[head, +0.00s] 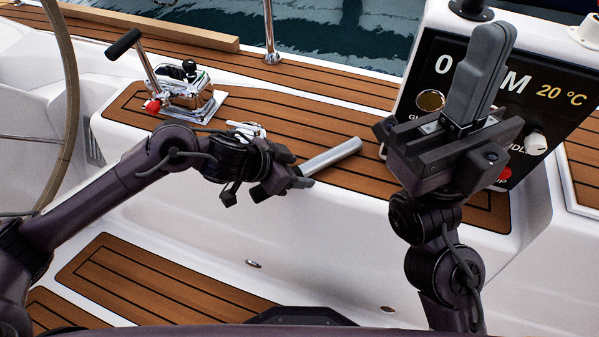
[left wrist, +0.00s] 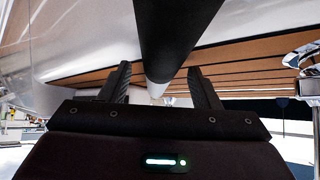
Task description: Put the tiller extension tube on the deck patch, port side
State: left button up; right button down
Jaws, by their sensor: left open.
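The tiller extension tube (head: 332,156) is a silver tube with a black grip. It lies slanted over the upper teak panel (head: 345,182), its silver end pointing up and right; I cannot tell whether it touches the panel. My left gripper (head: 285,172) is at the tube's lower-left part and hides some of it. In the left wrist view the tube's black grip (left wrist: 172,40) runs between the two open fingers (left wrist: 160,88), with a gap on both sides. My right gripper (head: 480,75) is raised at the right, pointing up, with nothing seen in it. I cannot tell which teak area is the port-side deck patch.
A chrome winch-like fitting (head: 188,95) with a black-handled lever stands left on the upper panel. An instrument panel (head: 430,62) stands behind my right gripper. A steering wheel rim (head: 70,90) is at the left. A lower teak panel (head: 150,280) is clear.

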pick_arm(q)
jog(key=shift+c, duration=0.4)
grip_shut()
jog(key=shift+r, duration=0.1)
